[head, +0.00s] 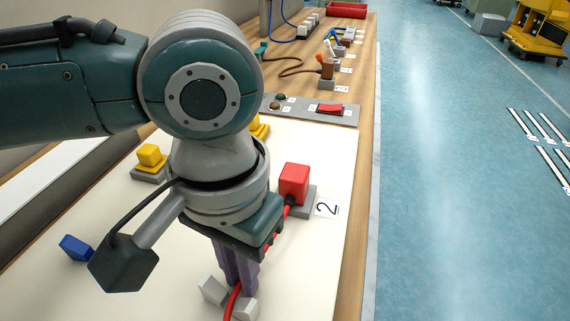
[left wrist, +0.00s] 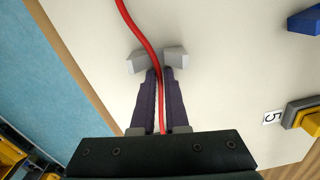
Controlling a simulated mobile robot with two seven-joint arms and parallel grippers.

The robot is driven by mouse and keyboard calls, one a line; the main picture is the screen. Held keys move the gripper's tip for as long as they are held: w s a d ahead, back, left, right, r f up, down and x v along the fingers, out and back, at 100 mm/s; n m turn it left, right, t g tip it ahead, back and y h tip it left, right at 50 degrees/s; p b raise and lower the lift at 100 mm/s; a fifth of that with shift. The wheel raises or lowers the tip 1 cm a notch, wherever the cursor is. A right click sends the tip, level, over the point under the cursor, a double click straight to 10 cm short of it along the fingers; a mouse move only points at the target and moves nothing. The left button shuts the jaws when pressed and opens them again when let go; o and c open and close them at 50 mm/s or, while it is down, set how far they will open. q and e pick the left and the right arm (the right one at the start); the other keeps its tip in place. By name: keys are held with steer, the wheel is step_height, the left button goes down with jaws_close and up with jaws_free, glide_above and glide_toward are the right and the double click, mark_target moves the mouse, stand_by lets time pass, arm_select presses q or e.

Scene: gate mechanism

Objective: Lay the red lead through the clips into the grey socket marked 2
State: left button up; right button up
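The red plug (head: 294,180) sits at the grey socket (head: 304,204) beside a label 2 (head: 326,209); how deep it sits I cannot tell. The red lead (head: 234,300) runs from it past my left gripper (head: 237,285). In the left wrist view the lead (left wrist: 137,35) passes between the two grey blocks of a clip (left wrist: 176,56), also in the head view (head: 212,289). My left gripper (left wrist: 160,75) points down, its dark purple fingers close around the lead at this clip. My arm hides part of the board. My right gripper is not in view.
A yellow plug (head: 150,155) on a grey base and a blue block (head: 76,247) are left on the white board (head: 320,245). Behind is a grey panel with a red switch (head: 330,109), then other cables and a red tray (head: 346,10). The board's right front is clear.

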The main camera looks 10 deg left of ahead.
arm_select(q)
steer(key=shift+o, duration=0.7)
steer(key=shift+s, duration=0.15)
steer(key=o, duration=1.2)
steer(key=shift+w, duration=0.2)
step_height(320, 180, up, 6)
steer(key=p, duration=0.7)
steer(key=shift+f, duration=0.15)
step_height(320, 180, up, 10)
steer(key=shift+f+p, duration=0.1)
steer(key=shift+p, duration=0.65)
